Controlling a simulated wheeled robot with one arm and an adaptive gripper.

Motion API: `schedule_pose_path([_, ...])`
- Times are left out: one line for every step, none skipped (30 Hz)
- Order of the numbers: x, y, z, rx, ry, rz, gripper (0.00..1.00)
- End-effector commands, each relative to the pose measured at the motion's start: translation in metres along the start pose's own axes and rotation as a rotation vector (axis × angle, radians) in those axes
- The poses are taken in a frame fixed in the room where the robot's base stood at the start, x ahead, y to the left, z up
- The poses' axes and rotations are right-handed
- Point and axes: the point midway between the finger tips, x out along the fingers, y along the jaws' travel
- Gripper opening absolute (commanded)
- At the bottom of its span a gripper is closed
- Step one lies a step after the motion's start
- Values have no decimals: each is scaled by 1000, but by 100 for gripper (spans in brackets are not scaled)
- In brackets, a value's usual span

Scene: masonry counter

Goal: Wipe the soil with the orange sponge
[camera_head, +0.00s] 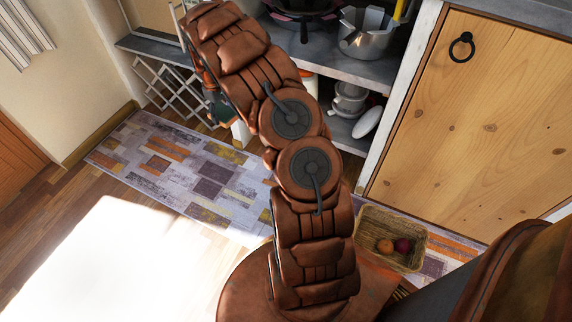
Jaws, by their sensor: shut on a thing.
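I see neither the orange sponge nor any soil in the head view. My brown arm crosses the middle of the picture and reaches up to the top left edge. I cannot make out my gripper or its fingertips. A small dark teal thing (217,106) shows just left of the arm, partly hidden by it, and I cannot tell what it is.
A wooden cabinet door (490,125) stands at the right. Shelves hold a metal pot (363,40) and white dishes (350,98). A basket (420,255) with fruit stands on the floor. A patterned rug (190,165) lies along the counter. The floor at left is clear.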

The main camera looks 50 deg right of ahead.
Motion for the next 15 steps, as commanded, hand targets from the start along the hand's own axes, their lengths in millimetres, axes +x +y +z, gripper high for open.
schedule_pose_path([15,8,4,-2,-4,-4,38])
schedule_pose_path([21,12,6,-4,-3,-3,38])
schedule_pose_path([30,18,8,-9,-2,-2,38])
schedule_pose_path([36,23,10,-12,-2,-1,38])
schedule_pose_path([43,27,12,-15,-2,0,38])
schedule_pose_path([52,33,15,-20,-3,-1,38])
schedule_pose_path([60,37,18,-24,-4,-2,38])
schedule_pose_path([67,41,21,-26,-5,-3,38])
schedule_pose_path([76,46,24,-31,-6,-4,38])
schedule_pose_path([82,50,26,-35,-5,-4,38])
schedule_pose_path([89,54,29,-38,-4,-3,38])
schedule_pose_path([98,60,32,-43,-3,-1,38])
schedule_pose_path([104,63,34,-47,-3,-1,38])
schedule_pose_path([112,67,37,-50,-4,-2,38])
schedule_pose_path([122,71,42,-54,-5,-4,38])
